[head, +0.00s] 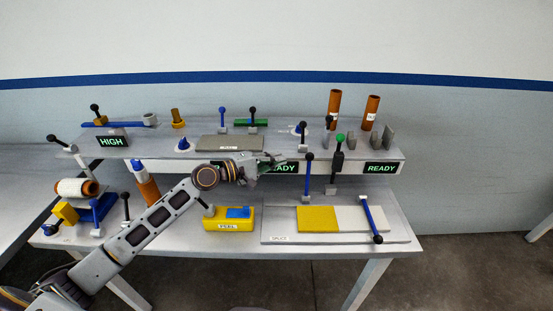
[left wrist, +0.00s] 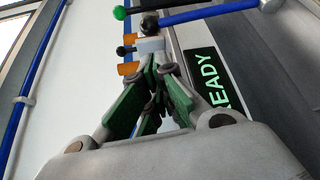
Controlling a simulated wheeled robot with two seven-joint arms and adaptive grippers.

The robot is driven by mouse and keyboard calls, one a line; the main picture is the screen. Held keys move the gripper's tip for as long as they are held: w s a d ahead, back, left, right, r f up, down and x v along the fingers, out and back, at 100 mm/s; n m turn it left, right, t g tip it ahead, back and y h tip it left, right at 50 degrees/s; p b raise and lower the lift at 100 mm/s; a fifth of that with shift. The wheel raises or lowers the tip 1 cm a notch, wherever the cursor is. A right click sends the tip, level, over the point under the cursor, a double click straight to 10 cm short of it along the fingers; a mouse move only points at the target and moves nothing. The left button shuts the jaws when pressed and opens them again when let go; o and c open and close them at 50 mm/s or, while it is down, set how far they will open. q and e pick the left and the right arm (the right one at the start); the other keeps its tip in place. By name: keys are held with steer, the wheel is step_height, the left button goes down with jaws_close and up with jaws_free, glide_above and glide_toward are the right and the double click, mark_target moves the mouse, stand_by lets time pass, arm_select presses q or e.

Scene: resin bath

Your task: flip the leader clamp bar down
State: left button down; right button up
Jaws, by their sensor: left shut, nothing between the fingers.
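One bar (head: 307,176) is raised upright at the back of the board. The other bar (head: 371,218) lies down across the right part of the board. I cannot tell from a label which is the leader clamp bar. My left gripper (head: 278,163) is shut and empty, left of the upright bar and apart from it, in front of the shelf. In the left wrist view, its green-padded fingers (left wrist: 152,92) are together, and a blue bar (left wrist: 208,11) crosses the top. My right gripper is not in view.
A black lever with a green knob (head: 339,152) stands just right of the upright bar. READY displays (head: 381,168) line the shelf front. A yellow block (head: 228,224) sits left of the board. Orange cylinders (head: 334,108) stand on the shelf.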

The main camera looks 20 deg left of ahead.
mark_target(298, 162)
arm_select(q)
steer(key=p+x, duration=0.1)
steer(key=x, duration=0.7)
steer(key=shift+w+d+r, duration=0.1)
steer(key=shift+w+d, duration=0.05)
steer(key=shift+d, duration=0.05)
steer(key=shift+w+d, duration=0.1)
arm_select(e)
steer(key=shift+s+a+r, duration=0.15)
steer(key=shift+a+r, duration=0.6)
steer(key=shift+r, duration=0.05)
arm_select(q)
steer(key=shift+s+d, duration=0.1)
steer(key=shift+s, duration=0.15)
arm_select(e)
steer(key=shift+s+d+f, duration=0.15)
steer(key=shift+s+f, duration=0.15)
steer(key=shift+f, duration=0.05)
